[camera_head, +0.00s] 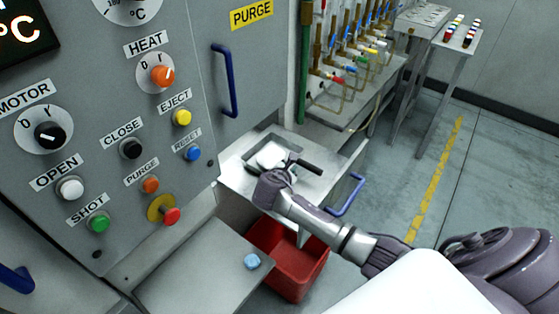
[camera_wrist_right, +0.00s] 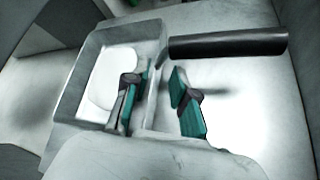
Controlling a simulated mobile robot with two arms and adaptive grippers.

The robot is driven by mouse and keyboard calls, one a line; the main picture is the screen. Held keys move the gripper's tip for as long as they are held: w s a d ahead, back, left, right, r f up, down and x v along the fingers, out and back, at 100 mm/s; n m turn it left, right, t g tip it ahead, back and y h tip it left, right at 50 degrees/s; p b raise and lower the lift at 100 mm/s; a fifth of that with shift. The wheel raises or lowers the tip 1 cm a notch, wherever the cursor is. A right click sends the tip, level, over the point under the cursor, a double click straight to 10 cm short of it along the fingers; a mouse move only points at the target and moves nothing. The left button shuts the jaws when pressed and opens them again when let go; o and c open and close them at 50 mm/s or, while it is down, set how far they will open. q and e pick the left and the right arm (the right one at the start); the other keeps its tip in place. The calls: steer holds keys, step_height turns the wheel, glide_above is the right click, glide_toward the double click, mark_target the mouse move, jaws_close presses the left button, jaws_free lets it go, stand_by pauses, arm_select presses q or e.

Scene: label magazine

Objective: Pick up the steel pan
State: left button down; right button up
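The steel pan, a square, shallow grey pan with a black handle, sits on the metal shelf in the head view (camera_head: 256,153). In the right wrist view the pan (camera_wrist_right: 78,92) holds a smooth white mass, and its black handle (camera_wrist_right: 228,43) points right. My right gripper (camera_head: 273,180) is right at the near side of the pan in the head view and hides part of it. In the wrist view its two teal finger pads (camera_wrist_right: 160,102) stand apart, with the pan's handle-side edge seen between them. Contact cannot be told. My left gripper is not in view.
A red bin (camera_head: 290,262) stands below the shelf (camera_head: 325,150). A blue handle (camera_head: 346,195) sticks out at its right. The control panel (camera_head: 110,175) rises at the left. A metal plate (camera_head: 195,285) with a small blue knob is in front. Hoses and valves are behind.

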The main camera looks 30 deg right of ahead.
steer(key=x, duration=0.4)
steer(key=shift+a, duration=0.1)
jaws_close()
steer(key=shift+r, duration=0.15)
